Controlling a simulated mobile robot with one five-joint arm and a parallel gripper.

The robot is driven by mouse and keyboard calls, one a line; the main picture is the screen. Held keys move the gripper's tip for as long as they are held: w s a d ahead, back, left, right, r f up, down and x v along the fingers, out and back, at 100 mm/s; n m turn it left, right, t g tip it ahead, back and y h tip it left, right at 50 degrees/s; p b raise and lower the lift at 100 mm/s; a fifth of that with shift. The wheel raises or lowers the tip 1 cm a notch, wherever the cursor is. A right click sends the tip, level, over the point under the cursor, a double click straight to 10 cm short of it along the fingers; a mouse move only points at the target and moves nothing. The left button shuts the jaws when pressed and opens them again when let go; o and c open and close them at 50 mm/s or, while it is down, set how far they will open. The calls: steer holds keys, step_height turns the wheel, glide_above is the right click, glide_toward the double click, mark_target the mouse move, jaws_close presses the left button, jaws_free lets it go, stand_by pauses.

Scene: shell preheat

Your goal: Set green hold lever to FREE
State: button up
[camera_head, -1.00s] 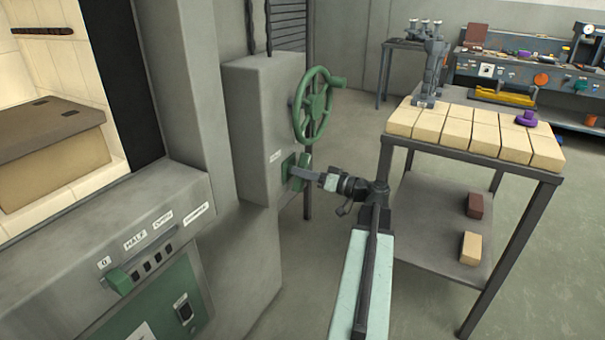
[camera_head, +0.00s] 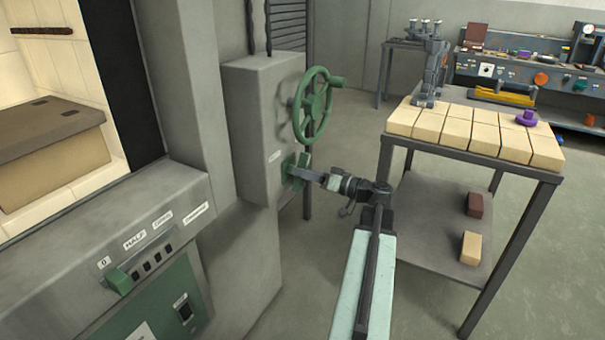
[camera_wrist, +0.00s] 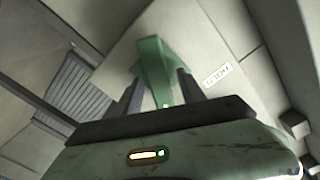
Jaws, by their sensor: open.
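The green hold lever (camera_head: 302,164) is on the side of the grey column box, below the green handwheel. My gripper (camera_head: 297,170) is at the lever, reaching in from the right. In the wrist view the lever (camera_wrist: 154,70) runs down between the two dark fingers of my gripper (camera_wrist: 157,88). The fingers are open, one on each side of it, and a gap shows at least on the left. A small white label (camera_wrist: 218,75) is beside the lever; its lettering is too small to read surely.
The green handwheel (camera_head: 314,106) stands out just above my gripper. A table topped with pale bricks (camera_head: 470,131) is to the right. A control panel with a green slider (camera_head: 119,281) is at lower left. Open floor lies between the column and the table.

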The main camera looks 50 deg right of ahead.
steer(key=v, duration=0.7)
stand_by(0.3)
